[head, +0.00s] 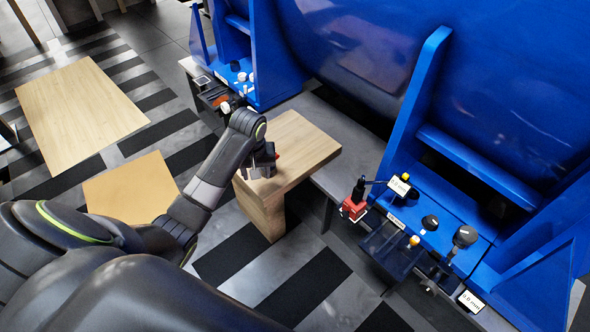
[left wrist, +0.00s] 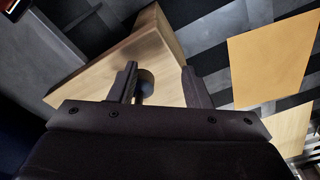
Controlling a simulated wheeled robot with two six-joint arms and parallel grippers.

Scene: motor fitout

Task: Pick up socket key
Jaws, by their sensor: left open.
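My left gripper (head: 260,172) is over the small wooden table (head: 302,147), fingers pointing down near its left edge. In the left wrist view the left gripper (left wrist: 161,75) has its two fingers apart. A dark round-ended piece with a short shiny shaft, apparently the socket key (left wrist: 146,77), shows between the fingers, closer to the left one. I cannot tell whether the finger touches it. In the head view my gripper hides it. My right gripper is not in view.
A big blue machine frame (head: 407,120) stands behind the table. A red indicator stand (head: 354,208) and several knobs sit at its foot on the right. Wooden tops (head: 80,108) and an orange-tan top (head: 130,188) lie left. Striped floor is open in front.

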